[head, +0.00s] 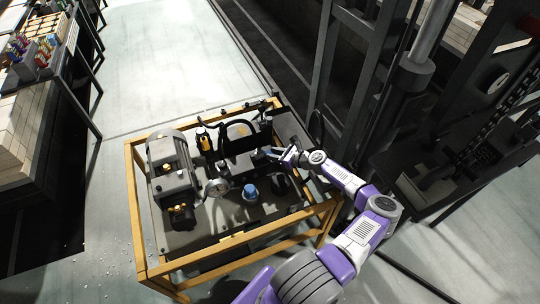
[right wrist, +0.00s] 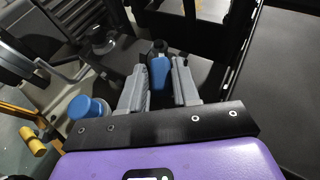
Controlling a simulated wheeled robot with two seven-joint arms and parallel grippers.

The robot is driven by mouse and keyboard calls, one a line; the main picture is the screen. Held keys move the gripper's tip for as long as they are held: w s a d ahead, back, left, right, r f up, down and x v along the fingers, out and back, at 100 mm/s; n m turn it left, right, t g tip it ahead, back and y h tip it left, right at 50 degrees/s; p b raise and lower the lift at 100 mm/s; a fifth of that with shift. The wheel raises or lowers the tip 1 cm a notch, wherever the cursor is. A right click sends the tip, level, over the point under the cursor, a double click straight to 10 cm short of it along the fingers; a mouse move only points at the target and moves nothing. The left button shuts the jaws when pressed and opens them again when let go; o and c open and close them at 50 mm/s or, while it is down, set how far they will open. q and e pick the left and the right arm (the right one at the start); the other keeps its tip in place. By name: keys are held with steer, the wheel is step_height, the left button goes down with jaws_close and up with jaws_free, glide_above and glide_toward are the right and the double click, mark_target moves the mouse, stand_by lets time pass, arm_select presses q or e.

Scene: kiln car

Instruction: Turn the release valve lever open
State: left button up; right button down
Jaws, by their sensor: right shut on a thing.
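My right gripper (head: 279,154) reaches in from the right over the hydraulic unit, at its right side. In the right wrist view the fingers of this gripper (right wrist: 163,72) are shut on the blue-handled release valve lever (right wrist: 158,76). The blue grip sits between the two grey fingers, and its far end is dark. In the head view the lever is too small and covered to make out. The valve body under it is hidden. My left gripper is not in view.
A blue cap (head: 250,190) stands on the unit, left of the gripper in the wrist view (right wrist: 88,107). A yellow frame (head: 134,190) surrounds the unit. A motor (head: 169,165) and gauge (head: 217,188) stand left. Dark steel uprights (head: 345,70) rise close behind my right arm.

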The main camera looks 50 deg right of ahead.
steer(key=shift+w+d+n+g+y+b, duration=0.2)
steer(key=shift+d+n+g+y+b, duration=0.2)
steer(key=shift+d+n+y, duration=0.5)
steer(key=shift+a, duration=0.15)
steer(key=c, duration=0.9)
jaws_free()
steer(key=p+v, duration=0.4)
steer(key=v, duration=0.3)
steer(key=shift+s, duration=0.2)
